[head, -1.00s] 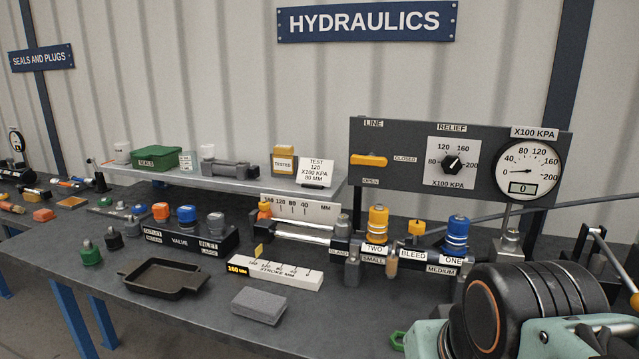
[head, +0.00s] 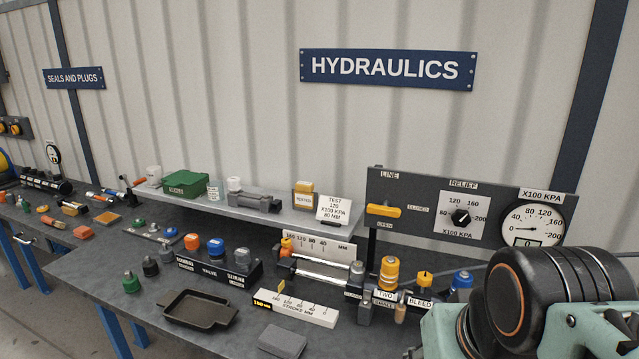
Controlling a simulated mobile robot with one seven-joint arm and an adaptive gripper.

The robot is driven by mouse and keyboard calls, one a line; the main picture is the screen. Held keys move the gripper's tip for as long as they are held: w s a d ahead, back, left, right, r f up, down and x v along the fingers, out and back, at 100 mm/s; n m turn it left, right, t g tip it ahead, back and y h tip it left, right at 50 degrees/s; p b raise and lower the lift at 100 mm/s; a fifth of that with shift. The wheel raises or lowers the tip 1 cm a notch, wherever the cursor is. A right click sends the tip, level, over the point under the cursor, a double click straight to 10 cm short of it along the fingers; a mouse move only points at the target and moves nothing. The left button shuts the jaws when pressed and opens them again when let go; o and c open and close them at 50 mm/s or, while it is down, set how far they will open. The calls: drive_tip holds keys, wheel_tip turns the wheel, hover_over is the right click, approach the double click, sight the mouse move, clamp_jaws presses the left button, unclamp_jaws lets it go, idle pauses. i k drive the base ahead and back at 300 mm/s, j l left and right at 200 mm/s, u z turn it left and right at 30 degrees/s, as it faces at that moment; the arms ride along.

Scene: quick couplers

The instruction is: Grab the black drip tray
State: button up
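The black drip tray (head: 166,309) lies flat and empty on the front part of the dark workbench, left of the white stroke ruler. It is a shallow rectangular pan with a small lug at each end. My arm shows at the lower right as a black and pale green joint. My gripper is outside the view, so its state and its distance from the tray do not show.
A grey block (head: 282,341) and a white stroke ruler (head: 295,309) lie right of the tray. Behind it stands the valve block (head: 217,270) with coloured caps, with green and dark fittings (head: 133,283) to the left. The bench's front edge runs close by.

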sight(190, 309)
drive_tip(key=u, duration=1.3)
drive_tip(key=i+j+z, duration=0.15)
drive_tip(key=z, duration=0.3)
drive_tip(key=i+j+z, duration=0.2)
drive_tip(key=z, duration=0.25)
drive_tip(key=i+j+z, duration=0.15)
drive_tip(key=j, duration=0.2)
drive_tip(key=i+j+z, duration=0.2)
drive_tip(key=j, duration=0.2)
drive_tip(key=i+j, duration=0.1)
drive_tip(key=j, duration=0.3)
drive_tip(key=i+j, duration=0.15)
drive_tip(key=j, duration=0.25)
drive_tip(key=z, duration=0.05)
